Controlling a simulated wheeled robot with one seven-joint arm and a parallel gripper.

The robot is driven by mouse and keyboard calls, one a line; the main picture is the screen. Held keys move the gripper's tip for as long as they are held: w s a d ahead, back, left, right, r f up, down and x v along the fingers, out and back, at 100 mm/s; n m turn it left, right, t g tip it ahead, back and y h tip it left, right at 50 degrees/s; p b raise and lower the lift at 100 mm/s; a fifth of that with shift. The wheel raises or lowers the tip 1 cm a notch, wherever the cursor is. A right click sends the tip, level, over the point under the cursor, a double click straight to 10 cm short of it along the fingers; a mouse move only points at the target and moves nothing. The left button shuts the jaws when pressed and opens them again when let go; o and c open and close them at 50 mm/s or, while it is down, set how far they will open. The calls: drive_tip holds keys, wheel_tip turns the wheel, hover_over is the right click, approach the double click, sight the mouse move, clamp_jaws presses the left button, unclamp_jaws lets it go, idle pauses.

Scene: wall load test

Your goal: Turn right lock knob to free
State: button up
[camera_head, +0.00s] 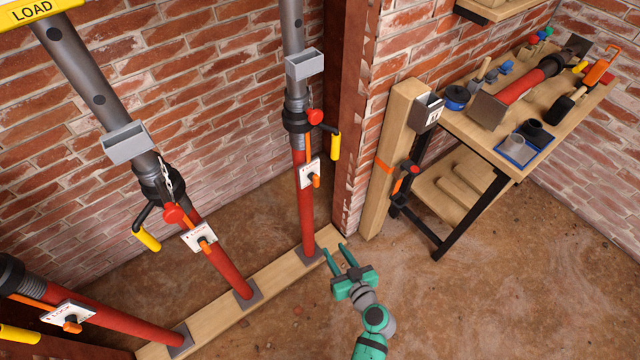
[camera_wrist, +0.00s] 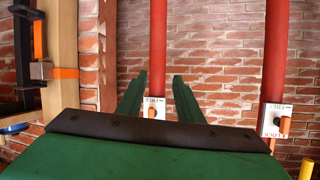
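The right lock knob (camera_head: 316,181) is orange and sits on a white label plate (camera_head: 310,172) on the right red prop (camera_head: 306,215). In the head view its lever end hangs low on the plate; its exact angle is unclear. In the wrist view, which looks turned over, the knob (camera_wrist: 152,113) and plate (camera_wrist: 154,103) show between my fingers, farther off. The lower part of the plate is hidden by the gripper body. My gripper (camera_head: 337,252) is open and empty, in front of and below the plate, near the prop's foot, apart from the knob.
The middle prop (camera_head: 228,268) and left prop (camera_head: 125,327) carry similar plates and knobs. A timber sole (camera_head: 270,284) runs under the props. A timber post (camera_head: 385,170) and workbench (camera_head: 470,135) stand right. The floor around my gripper is clear.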

sight(318, 182)
drive_tip(key=w+d+r+n+t+y, duration=0.15)
drive_tip(key=w+r+n+y, duration=0.3)
drive_tip(key=w+r, duration=0.6)
drive_tip(key=shift+m+y, duration=0.25)
drive_tip(key=shift+y, duration=0.1)
drive_tip(key=x, duration=0.6)
drive_tip(key=r+x, duration=0.1)
drive_tip(key=x, duration=0.3)
drive_tip(key=shift+a, duration=0.2)
drive_tip(key=shift+c, duration=0.6)
clamp_jaws()
